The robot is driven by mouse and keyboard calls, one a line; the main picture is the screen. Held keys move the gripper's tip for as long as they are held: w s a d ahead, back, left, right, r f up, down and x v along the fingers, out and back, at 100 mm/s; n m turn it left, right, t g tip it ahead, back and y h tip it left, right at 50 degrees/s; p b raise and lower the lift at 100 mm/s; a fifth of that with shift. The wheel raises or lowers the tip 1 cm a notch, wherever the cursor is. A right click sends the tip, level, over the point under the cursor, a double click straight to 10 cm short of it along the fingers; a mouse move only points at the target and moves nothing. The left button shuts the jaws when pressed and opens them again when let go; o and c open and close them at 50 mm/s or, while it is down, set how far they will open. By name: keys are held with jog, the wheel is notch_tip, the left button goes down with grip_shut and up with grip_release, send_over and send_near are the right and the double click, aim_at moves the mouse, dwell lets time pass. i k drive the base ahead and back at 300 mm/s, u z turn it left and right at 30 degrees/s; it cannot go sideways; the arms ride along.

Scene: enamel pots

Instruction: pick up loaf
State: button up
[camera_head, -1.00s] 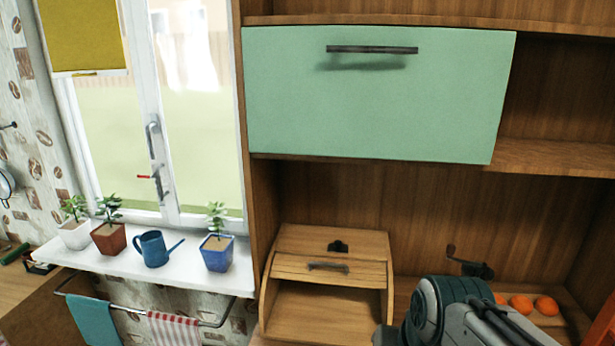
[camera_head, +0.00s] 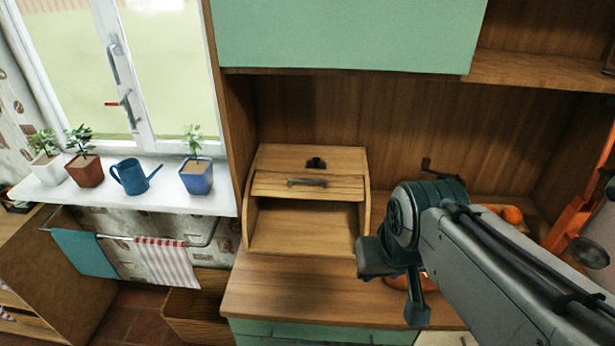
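I do not see anything I can clearly name as the loaf. The wooden bread box (camera_head: 308,200) stands on the counter with its front raised, and its visible inside looks empty. My gripper (camera_head: 396,285) is over the counter, right of the bread box. Two dark finger-like parts show apart, but the arm hides much of the gripper. An orange thing (camera_head: 433,284) shows partly behind and beside it; I cannot tell what it is or whether the gripper touches it.
The wooden counter (camera_head: 290,292) is clear in front of the bread box. Oranges (camera_head: 512,214) lie at the back right, partly behind my arm. A green cabinet door (camera_head: 345,35) is above. Potted plants and a blue watering can (camera_head: 131,177) stand on the sill (camera_head: 110,198).

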aim_at(401, 283)
jog(key=z, duration=2.6)
jog(key=k, duration=0.95)
jog(key=u, duration=1.2)
jog(key=i, duration=0.5)
